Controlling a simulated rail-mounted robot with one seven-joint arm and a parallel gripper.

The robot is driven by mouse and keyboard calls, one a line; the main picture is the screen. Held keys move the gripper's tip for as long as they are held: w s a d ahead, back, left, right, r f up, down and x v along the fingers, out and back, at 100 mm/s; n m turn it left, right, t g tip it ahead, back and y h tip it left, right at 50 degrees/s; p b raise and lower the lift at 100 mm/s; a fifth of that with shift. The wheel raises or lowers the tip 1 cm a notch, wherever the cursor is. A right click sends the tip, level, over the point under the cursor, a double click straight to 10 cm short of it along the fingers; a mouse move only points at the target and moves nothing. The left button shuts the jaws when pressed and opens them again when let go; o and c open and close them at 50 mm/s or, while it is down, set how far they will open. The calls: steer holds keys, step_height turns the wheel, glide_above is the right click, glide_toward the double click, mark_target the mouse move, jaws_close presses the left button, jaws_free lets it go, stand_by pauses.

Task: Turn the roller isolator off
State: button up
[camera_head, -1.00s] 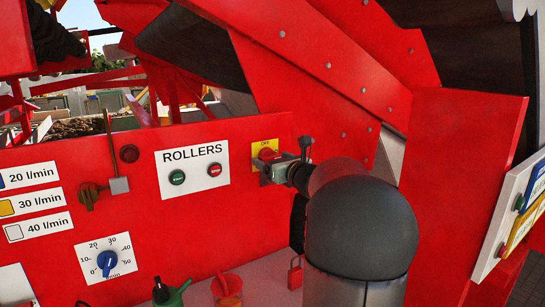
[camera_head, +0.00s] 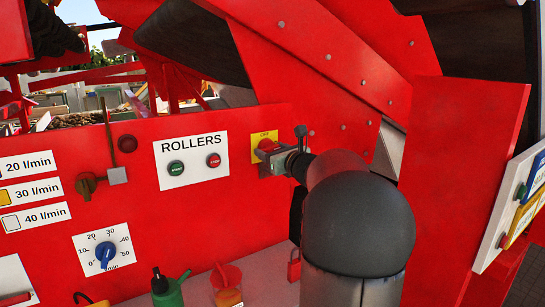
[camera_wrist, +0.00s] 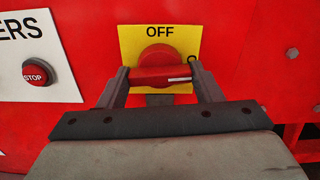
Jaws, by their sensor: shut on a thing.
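The roller isolator (camera_head: 267,144) is a red rotary switch on a yellow plate marked OFF, on the red panel right of the ROLLERS sign. In the wrist view its red handle (camera_wrist: 162,76) lies nearly level, with a small white mark at its right end. My gripper (camera_wrist: 163,78) is shut on this handle, one finger at each end. In the head view my gripper (camera_head: 276,156) reaches the isolator from the right and covers its lower part.
The ROLLERS plate (camera_head: 191,145) with a green and a red STOP button is just left of the isolator. A blue dial (camera_head: 105,253) sits lower left. A green oil can (camera_head: 170,289), a red-topped jar (camera_head: 227,285) and a red padlock (camera_head: 294,265) are below.

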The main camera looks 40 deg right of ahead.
steer(key=n+b, duration=0.1)
steer(key=b, duration=0.2)
steer(key=f+n+b, duration=0.1)
steer(key=n+b, duration=0.1)
steer(key=shift+b, duration=0.4)
steer(key=n+b, duration=0.5)
steer(key=b, duration=0.2)
steer(key=shift+r+n+b, duration=0.15)
steer(key=shift+n+b, duration=0.15)
steer(key=shift+n, duration=0.1)
steer(key=n+b, duration=0.4)
steer(key=b, duration=0.1)
steer(key=shift+r+n+b, duration=0.15)
steer(key=shift+n+b, duration=0.6)
steer(key=shift+n, duration=0.25)
steer(key=shift+r+n+b, duration=0.1)
steer(key=shift+n+b, duration=0.6)
steer(key=shift+n, duration=0.3)
steer(key=shift+r, duration=0.1)
steer(key=o, duration=1)
